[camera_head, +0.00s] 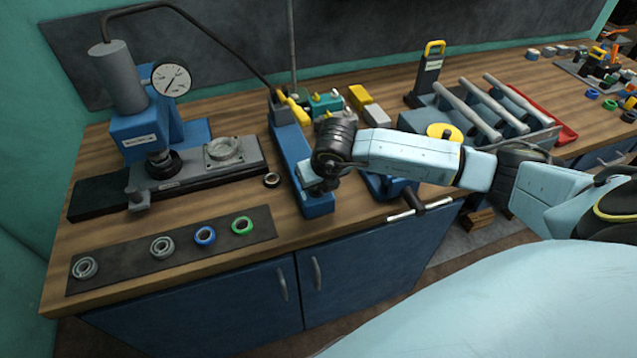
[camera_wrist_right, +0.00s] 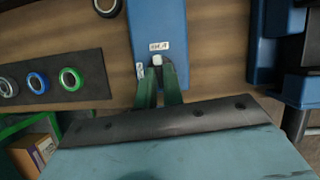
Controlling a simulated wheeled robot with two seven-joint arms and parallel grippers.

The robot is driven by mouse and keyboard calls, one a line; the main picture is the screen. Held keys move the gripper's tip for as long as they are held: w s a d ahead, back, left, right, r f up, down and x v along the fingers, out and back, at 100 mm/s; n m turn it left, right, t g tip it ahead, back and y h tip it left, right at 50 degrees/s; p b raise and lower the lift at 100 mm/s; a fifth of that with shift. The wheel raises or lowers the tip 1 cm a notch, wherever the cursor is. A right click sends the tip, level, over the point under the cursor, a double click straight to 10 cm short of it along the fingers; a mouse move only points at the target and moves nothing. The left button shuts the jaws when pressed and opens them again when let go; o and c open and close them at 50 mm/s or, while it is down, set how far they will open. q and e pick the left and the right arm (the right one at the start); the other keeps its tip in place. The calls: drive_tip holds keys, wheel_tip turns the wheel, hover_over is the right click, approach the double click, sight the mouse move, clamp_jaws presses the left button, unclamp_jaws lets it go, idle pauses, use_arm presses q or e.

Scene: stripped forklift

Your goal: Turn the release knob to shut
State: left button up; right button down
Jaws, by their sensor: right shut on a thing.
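The release knob (camera_wrist_right: 157,60) is a small pale knob on the front end of the blue hand pump (camera_wrist_right: 157,18), next to white labels too small to read surely. My right gripper (camera_wrist_right: 159,74) is shut on the knob, its two green fingers reaching it from the front edge side. In the head view the pump (camera_head: 290,150) is a long blue body standing on the bench, and my right gripper (camera_head: 317,183) is over its near end. There the knob is hidden behind the gripper. How far the knob is turned cannot be told. My left gripper is not in view.
A press with a dial gauge (camera_head: 171,79) stands on the left, joined to the pump by a black hose. Several rings lie on a dark mat (camera_head: 190,262) in front. A small ring (camera_head: 271,180) lies left of the pump.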

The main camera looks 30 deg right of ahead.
drive_tip(key=shift+m, duration=0.6)
drive_tip(key=shift+h, duration=0.3)
drive_tip(key=c, duration=1.5)
unclamp_jaws()
drive_tip(key=b+v, duration=0.1)
drive_tip(key=v, duration=1.2)
drive_tip(key=shift+r, duration=0.25)
drive_tip(key=shift+w, duration=0.1)
